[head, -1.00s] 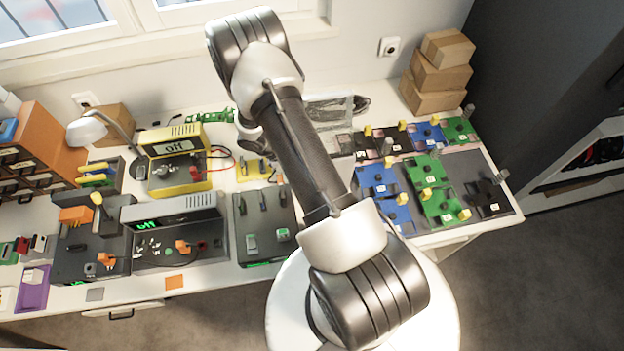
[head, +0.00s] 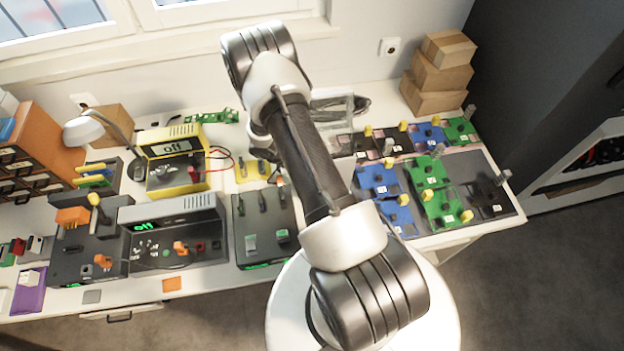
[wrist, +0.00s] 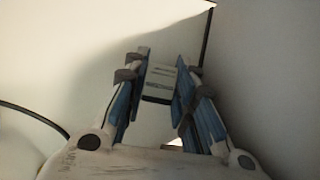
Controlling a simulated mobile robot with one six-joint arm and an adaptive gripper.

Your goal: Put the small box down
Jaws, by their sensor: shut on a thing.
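My gripper (wrist: 162,64) shows in the wrist view, its two blue-lined fingers on either side of a small pale box (wrist: 160,84) with dark bands. It is shut on this box near the fingertips. A plain pale surface with a soft shadow lies beyond the box; I cannot tell whether the box touches it. In the head view my arm hides the gripper and the held box.
Stacked cartons (head: 438,75) stand at the table's back right, and another carton (head: 112,126) at the back left. Coloured boards with knobs (head: 428,180) cover the right side. A yellow device (head: 172,158), a desk lamp (head: 85,130) and grey devices crowd the left.

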